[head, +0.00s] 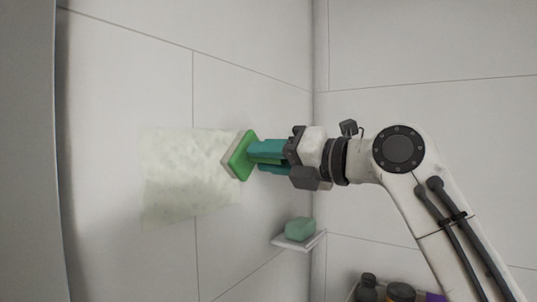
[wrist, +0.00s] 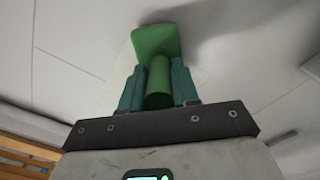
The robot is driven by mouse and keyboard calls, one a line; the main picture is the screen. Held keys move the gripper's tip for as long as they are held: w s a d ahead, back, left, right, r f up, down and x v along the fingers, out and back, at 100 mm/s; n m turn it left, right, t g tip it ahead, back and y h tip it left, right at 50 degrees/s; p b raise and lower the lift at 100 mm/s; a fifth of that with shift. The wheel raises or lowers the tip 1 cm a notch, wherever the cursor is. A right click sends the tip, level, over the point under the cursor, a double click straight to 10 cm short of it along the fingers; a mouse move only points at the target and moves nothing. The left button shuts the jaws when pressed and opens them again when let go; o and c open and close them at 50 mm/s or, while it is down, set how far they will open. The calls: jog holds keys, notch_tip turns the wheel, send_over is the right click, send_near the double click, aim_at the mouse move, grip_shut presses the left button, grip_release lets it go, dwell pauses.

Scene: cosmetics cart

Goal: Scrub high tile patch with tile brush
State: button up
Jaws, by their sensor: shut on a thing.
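The tile brush (head: 240,156) has a green back and a pale pad on its left side. My gripper (head: 268,153) is shut on its green handle (wrist: 159,80), with teal fingers on either side. In the head view the brush is at the right edge of a pale greenish, blotchy tile patch (head: 180,180) on the left wall. The pad faces the wall; I cannot tell whether it touches.
A small corner shelf (head: 290,243) holding a green soap-like block (head: 300,229) is below my gripper. Dark bottles (head: 368,287) stand at the bottom right, beneath my arm. The walls meet in a corner behind the gripper. The tiled wall left of the patch is clear.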

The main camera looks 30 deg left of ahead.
jog(key=shift+d, duration=0.1)
jog(key=shift+d+f+b, duration=0.1)
jog(key=shift+d+b, duration=0.45)
jog(key=shift+d, duration=0.45)
jog(key=shift+s+d+b, duration=0.15)
jog(key=shift+d+b, duration=0.2)
jog(key=shift+d, duration=0.6)
jog(key=shift+s+d+b, duration=0.1)
jog(key=shift+d+b, duration=0.2)
jog(key=shift+d, duration=0.65)
jog(key=shift+d, duration=0.1)
jog(key=shift+s+d+b, duration=0.1)
jog(key=shift+d+b, duration=0.35)
jog(key=shift+d, duration=0.9)
